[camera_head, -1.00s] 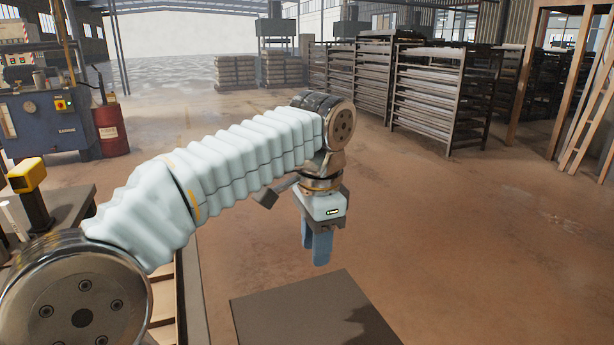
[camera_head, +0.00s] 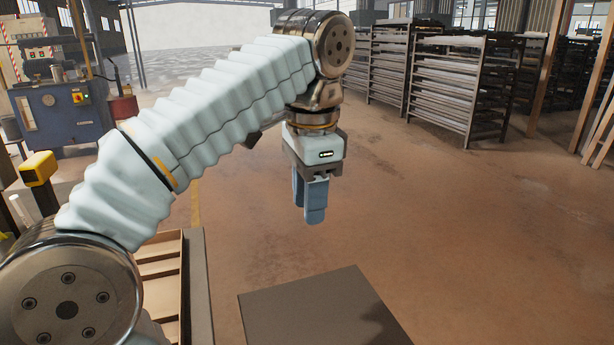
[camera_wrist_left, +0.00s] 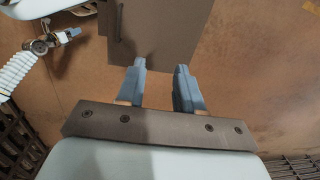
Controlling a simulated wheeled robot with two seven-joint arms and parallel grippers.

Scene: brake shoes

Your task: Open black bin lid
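A dark flat panel, which looks like the black bin lid (camera_head: 318,312), lies at the bottom of the head view, cut off by the frame edge. In the left wrist view the dark lid (camera_wrist_left: 165,35) fills the top middle, with a thin bar-like handle (camera_wrist_left: 118,20) near its left side. My left gripper (camera_head: 312,220) points down and hangs in the air beyond the lid's far edge. In the left wrist view its blue fingers (camera_wrist_left: 160,68) are apart with nothing between them. My right arm seems to show small at the left wrist view's left; its gripper (camera_wrist_left: 73,33) is too small to read.
A wooden crate-like box (camera_head: 160,275) stands at the left, below my left arm. A yellow-topped device (camera_head: 38,170) and a blue machine (camera_head: 60,115) are farther left. Metal racks (camera_head: 445,85) stand at the back right. The brown floor around the lid is clear.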

